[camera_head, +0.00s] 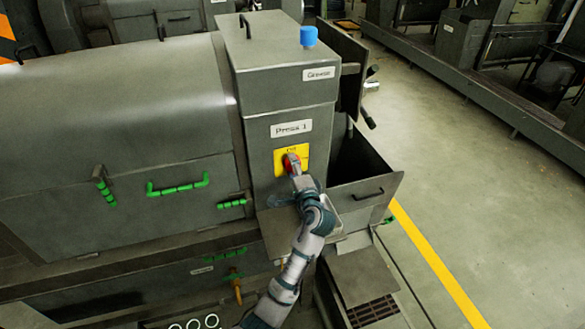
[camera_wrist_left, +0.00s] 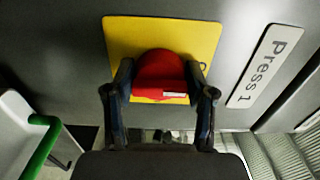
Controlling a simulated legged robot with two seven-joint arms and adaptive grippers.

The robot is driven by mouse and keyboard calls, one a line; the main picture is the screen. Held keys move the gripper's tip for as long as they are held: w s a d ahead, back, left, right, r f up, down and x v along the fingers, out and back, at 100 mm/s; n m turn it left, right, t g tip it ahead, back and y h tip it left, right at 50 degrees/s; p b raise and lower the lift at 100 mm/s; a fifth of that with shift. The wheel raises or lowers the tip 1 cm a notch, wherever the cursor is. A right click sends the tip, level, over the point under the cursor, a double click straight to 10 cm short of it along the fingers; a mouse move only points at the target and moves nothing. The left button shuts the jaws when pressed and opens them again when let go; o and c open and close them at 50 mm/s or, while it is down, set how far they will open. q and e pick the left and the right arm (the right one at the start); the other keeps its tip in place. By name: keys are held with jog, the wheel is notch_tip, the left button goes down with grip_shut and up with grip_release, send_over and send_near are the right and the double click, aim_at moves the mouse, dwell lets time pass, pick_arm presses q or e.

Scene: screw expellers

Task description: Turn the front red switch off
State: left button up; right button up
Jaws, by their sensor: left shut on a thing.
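The front red switch (camera_head: 291,162) is on a yellow plate (camera_head: 305,154) on the grey machine's front face, below the "Press 1" label (camera_head: 291,128). My left gripper (camera_head: 295,170) reaches up to it from below. In the left wrist view the red switch (camera_wrist_left: 159,77) sits between the two dark fingers of my left gripper (camera_wrist_left: 160,95), which is shut on it. The yellow plate (camera_wrist_left: 120,35) shows behind it. The finger tips hide the sides of the switch, and its marking is too small to read. My right gripper is not in view.
A "Grease" box with a blue cap (camera_head: 308,36) stands above the switch. Green handles (camera_head: 178,187) are on the machine to the left. An open grey bin (camera_head: 366,196) juts out at the right. The floor beyond the yellow line (camera_head: 438,262) is clear.

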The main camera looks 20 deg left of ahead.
pick_arm(q)
jog(key=o, duration=1.1)
jog(key=shift+w+f, duration=0.1)
jog(key=shift+f, duration=0.1)
jog(key=shift+o, duration=0.2)
jog(key=shift+w, duration=0.15)
jog(key=shift+d+r, duration=0.1)
jog(key=shift+d, duration=0.05)
jog(key=v, duration=1.2)
jog(key=shift+w, duration=0.1)
